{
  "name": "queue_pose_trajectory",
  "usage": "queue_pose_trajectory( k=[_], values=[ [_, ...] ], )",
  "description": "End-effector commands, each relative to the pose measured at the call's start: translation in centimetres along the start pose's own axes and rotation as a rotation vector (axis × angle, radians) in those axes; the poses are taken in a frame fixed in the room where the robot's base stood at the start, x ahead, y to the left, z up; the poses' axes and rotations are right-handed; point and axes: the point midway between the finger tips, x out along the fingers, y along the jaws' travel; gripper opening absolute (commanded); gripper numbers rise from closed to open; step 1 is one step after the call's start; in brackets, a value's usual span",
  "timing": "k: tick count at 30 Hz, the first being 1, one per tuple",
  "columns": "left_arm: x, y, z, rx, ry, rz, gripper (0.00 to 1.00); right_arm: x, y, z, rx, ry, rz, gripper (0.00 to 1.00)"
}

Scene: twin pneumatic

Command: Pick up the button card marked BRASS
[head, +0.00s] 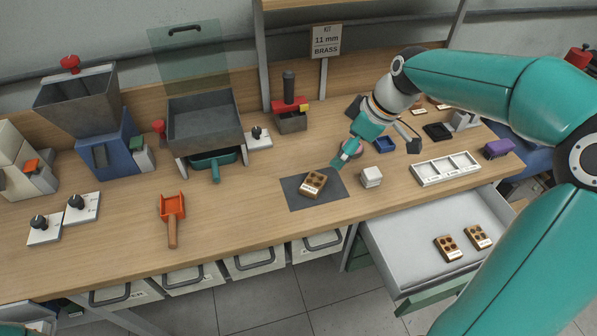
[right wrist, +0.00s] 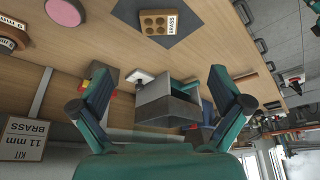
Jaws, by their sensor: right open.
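The button card marked BRASS (right wrist: 158,22) is a brown block with round gold buttons and a white label. It lies on a dark grey mat (right wrist: 196,12) on the bench. In the head view the card (head: 313,184) is on the mat (head: 293,199), left of the open drawer. My right gripper (head: 345,154) is above the bench, just up and right of the card and apart from it. In the right wrist view its fingers (right wrist: 158,78) are spread wide with nothing between them.
A white block (head: 371,176) stands right of the mat, with a white compartment tray (head: 446,182) beyond. The open drawer (head: 395,248) holds two similar cards (head: 448,248). An orange scoop (head: 172,207) lies left. A sign (head: 326,40) reads 11 mm BRASS.

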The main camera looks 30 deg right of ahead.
Motion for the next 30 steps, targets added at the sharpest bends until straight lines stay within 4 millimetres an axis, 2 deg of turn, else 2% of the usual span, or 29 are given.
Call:
queue_pose_trajectory(
  k=[5,18,21,30],
  values=[
    [-0.1,0.0,0.0,0.000,-0.001,0.000,0.40,1.2,-0.1,-0.2,-0.005,-0.003,-0.006,1.00],
    [-1.0,0.3,0.1,0.000,-0.001,0.000,0.40,10.1,-0.4,-0.8,-0.019,-0.004,-0.012,1.00],
    [-1.1,0.4,0.1,0.000,-0.001,0.000,0.40,11.3,-0.4,-0.9,-0.019,-0.003,-0.011,1.00],
    [-1.9,0.7,0.1,0.000,-0.001,0.000,0.40,13.4,-0.6,-0.8,-0.019,-0.004,-0.013,1.00]
  ],
)
